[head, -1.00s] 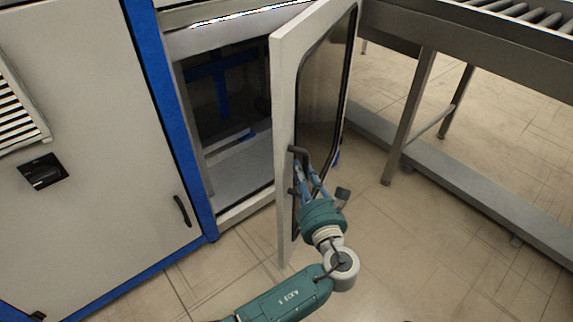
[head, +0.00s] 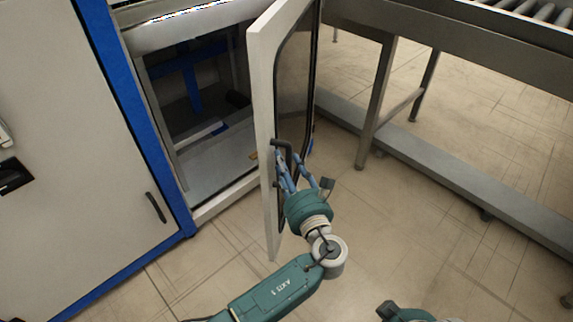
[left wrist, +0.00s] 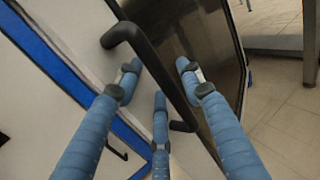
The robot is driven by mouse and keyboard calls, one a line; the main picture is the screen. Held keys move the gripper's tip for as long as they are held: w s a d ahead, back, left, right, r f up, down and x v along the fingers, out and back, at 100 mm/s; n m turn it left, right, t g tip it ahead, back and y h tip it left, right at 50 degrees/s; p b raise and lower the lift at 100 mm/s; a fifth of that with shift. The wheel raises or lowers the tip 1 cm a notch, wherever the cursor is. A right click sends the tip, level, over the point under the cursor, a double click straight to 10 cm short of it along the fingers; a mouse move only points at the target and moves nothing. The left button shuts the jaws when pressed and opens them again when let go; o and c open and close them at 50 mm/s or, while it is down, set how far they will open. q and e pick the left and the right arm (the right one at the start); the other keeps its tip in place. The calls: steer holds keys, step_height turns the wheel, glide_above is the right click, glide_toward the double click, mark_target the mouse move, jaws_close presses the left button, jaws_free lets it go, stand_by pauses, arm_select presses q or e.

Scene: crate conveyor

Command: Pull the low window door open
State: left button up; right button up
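The low window door (head: 263,130) is a pale frame with a dark pane, swung wide out from the cabinet. Its dark bar handle (head: 283,146) is on the pane side; in the left wrist view the handle (left wrist: 150,62) runs slantwise between my fingers. My left gripper (head: 284,162) is at the handle, its blue fingers on either side of it. In the left wrist view the fingertips stand apart with small gaps beside the bar, so it looks open; contact is unclear. Only a teal part of my right arm shows at the bottom edge.
The cabinet opening (head: 205,150) behind the door is dark, with a pale floor inside. A closed grey panel with a blue frame (head: 135,120) is at left. A conveyor stand (head: 378,100) with a low rail is at right. Tiled floor (head: 420,230) is clear between.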

arm_select(q)
steer(key=v, duration=1.2)
